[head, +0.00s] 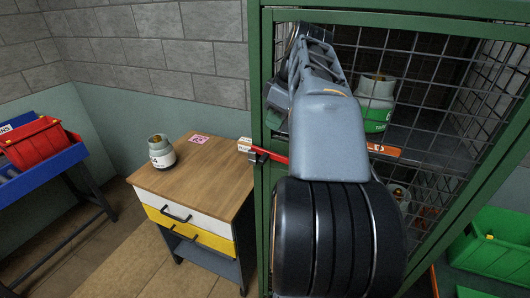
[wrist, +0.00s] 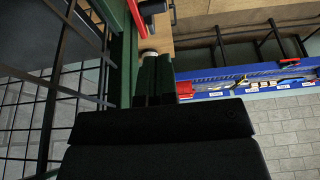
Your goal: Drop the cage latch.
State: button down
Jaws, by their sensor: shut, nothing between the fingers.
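The cage latch (head: 273,157) is a red bar on the green cage's front post, running from a bracket at the left and sloping slightly down to the right until my arm hides its end. A red part of it shows at the top of the wrist view (wrist: 152,8), beside the green post. My gripper (wrist: 154,62) is shut and empty, with its dark fingers pointing up the wrist picture, short of the red part and apart from it. In the head view my own arm hides the fingers.
The green mesh cage (head: 258,210) holds grey-and-green cylinders (head: 376,100). A wooden-topped drawer cabinet (head: 205,165) with a small cylinder (head: 161,152) stands left of it. A blue bench (head: 50,150) with a red bin (head: 34,142) is at far left. A green crate (head: 492,250) lies at right.

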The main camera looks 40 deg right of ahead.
aim_at(262, 158)
jog(key=x, duration=0.8)
jog(key=shift+s+f, duration=0.2)
jog(key=shift+f, duration=0.15)
jog(key=shift+x, duration=0.8)
jog(key=shift+s+d, duration=0.15)
